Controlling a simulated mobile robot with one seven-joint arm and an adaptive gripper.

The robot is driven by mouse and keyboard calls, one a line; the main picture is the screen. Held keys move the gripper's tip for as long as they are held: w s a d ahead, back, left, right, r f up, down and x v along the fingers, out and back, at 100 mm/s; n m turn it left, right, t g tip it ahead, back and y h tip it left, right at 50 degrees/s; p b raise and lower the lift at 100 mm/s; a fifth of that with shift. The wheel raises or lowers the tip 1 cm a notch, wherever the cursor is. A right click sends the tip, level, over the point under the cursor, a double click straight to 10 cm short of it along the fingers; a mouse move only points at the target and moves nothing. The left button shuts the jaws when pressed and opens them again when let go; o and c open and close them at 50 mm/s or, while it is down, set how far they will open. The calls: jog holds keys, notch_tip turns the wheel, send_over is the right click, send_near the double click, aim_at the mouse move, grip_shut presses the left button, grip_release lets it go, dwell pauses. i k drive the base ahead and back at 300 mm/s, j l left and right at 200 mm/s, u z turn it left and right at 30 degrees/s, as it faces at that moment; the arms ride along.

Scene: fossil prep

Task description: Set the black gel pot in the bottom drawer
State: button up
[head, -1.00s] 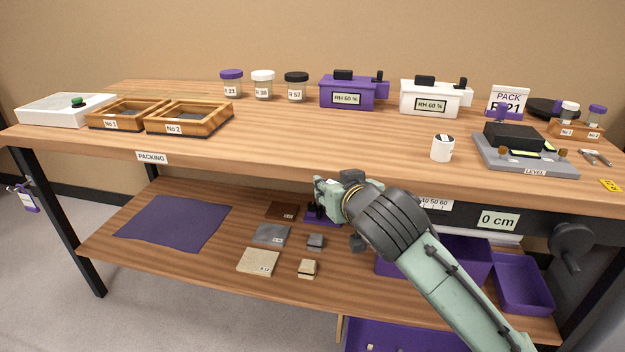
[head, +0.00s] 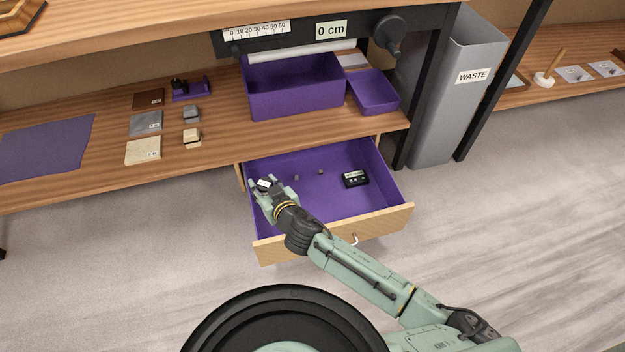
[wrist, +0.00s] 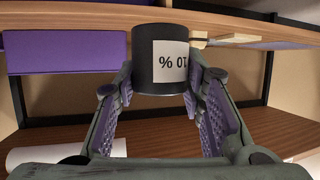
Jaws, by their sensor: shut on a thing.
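The black gel pot (wrist: 140,80), a dark cylinder with a white label reading 10 %, sits between the finger pads of my gripper (wrist: 160,95) in the wrist view; the label appears upside down there. In the head view my gripper (head: 265,187) is shut on the pot, which shows only as a small dark and white patch (head: 263,183). The bottom drawer (head: 330,207) is pulled open, with a purple interior and a pale wood front. My gripper is over its left part. I cannot tell whether the pot touches the drawer floor.
In the drawer lie a black device with a display (head: 355,179) and two small dark pieces (head: 320,171). The drawer's middle and front are mostly bare. Above is the shelf (head: 215,150) with a purple bin (head: 295,92). A grey waste bin (head: 450,95) stands to the right.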

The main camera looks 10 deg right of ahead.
aim_at(335, 214)
jog(key=z, duration=1.2)
jog(key=j+z, duration=0.15)
jog(key=z, duration=0.25)
jog(key=j+z, duration=0.2)
jog(key=z, duration=0.2)
jog(key=j+z, duration=0.15)
jog(key=z, duration=0.25)
jog(key=k+j+z, duration=0.15)
jog(key=j+z, duration=0.3)
jog(key=k+j+z, duration=0.2)
jog(key=z, duration=0.25)
jog(key=k+j+z, duration=0.5)
jog(key=k, duration=0.2)
jog(key=k+j, duration=0.2)
jog(key=k, duration=0.2)
jog(key=k+j+z, duration=0.1)
jog(key=k+j, duration=0.15)
jog(key=i+j, duration=0.1)
jog(key=j, duration=0.45)
